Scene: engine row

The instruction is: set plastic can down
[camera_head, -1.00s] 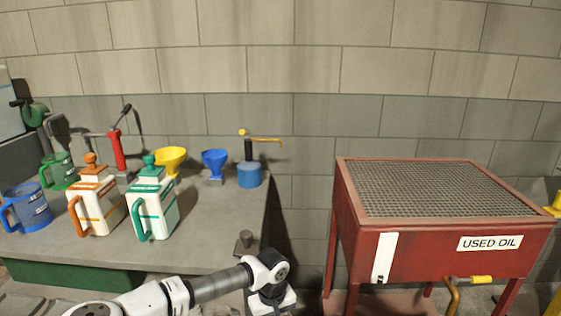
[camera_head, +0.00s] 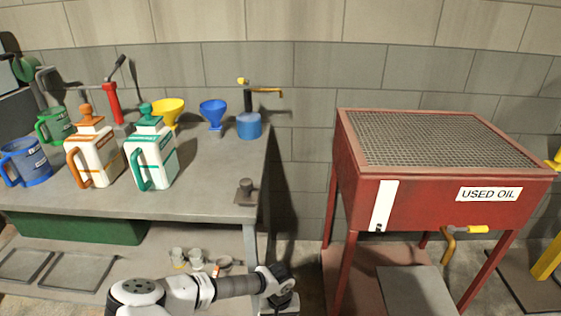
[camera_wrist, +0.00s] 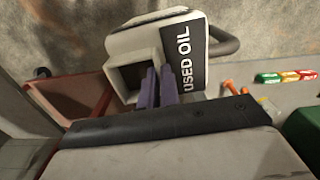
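The plastic can (camera_wrist: 150,45) is pale grey-white with a black "USED OIL" label (camera_wrist: 183,52) and a dark curved part at its right. It fills the upper middle of the wrist view. My gripper (camera_wrist: 159,84) has its two purple fingers close together against the can, seemingly closed on a part of it. The exact contact is partly hidden by the fingers. In the head view, my arm reaches along the bottom edge toward the gap between bench and red stand; the can and the fingertips cannot be made out there.
A grey workbench (camera_head: 220,203) at left carries jugs, funnels and a blue canister (camera_head: 249,126). Its lower shelf (camera_head: 150,263) holds small cups and flat trays. A red used oil stand (camera_head: 430,206) with a mesh top is at right. Bare floor shows between them.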

